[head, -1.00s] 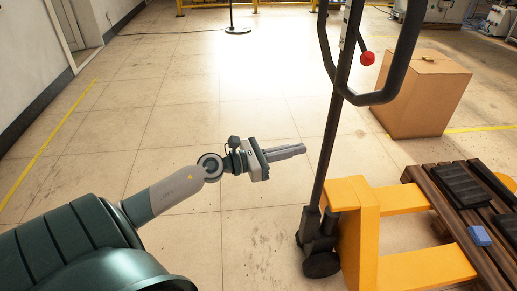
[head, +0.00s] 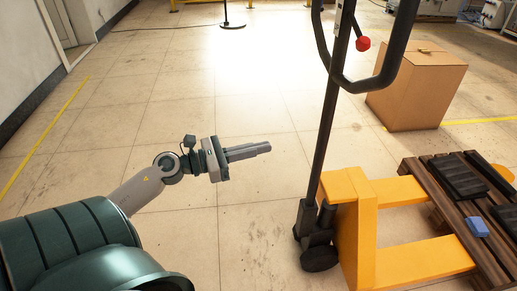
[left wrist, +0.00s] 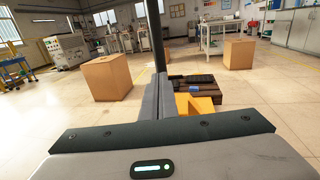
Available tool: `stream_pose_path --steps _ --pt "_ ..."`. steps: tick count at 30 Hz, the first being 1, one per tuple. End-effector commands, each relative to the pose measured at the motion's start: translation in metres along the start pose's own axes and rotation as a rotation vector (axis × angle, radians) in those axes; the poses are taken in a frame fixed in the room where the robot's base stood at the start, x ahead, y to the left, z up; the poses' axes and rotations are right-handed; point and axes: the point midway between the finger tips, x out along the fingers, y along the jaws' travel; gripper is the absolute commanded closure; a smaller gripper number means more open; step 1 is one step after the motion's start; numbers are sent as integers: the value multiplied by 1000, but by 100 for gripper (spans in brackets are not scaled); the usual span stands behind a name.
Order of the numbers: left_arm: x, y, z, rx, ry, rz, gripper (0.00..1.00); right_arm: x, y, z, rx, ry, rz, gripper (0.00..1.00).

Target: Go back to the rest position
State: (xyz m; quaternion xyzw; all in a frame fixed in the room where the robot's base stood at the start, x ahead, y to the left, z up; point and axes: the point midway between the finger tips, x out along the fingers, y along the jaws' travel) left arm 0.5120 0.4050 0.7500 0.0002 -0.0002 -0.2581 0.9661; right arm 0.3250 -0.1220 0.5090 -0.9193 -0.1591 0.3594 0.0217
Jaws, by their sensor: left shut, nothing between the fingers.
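My left gripper (head: 262,150) is in the middle of the head view, in the air over bare floor. Its two grey fingers lie together, with nothing between them, and point right toward the pallet jack's dark pole. It is apart from the pole. In the left wrist view my shut fingers (left wrist: 158,98) stand up in the middle of the picture. My right gripper is not in the head view.
A yellow pallet jack (head: 357,225) with a black handle (head: 328,130) stands right of my gripper. It carries a wooden pallet (head: 425,180) with black pieces and a blue block (head: 477,227). A cardboard box (head: 415,92) stands behind. Floor on the left is clear.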

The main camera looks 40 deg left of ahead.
Motion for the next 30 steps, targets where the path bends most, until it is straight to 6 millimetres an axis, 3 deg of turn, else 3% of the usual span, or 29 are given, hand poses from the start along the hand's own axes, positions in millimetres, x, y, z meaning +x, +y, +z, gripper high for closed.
stream_pose_path --steps 20,26,30 --pt "0 -2 -1 -37 -13 7 100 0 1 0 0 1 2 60" --pt "2 -18 -8 -342 -110 64 100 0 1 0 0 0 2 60" --pt "0 -35 -28 -789 -227 157 100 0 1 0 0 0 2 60"
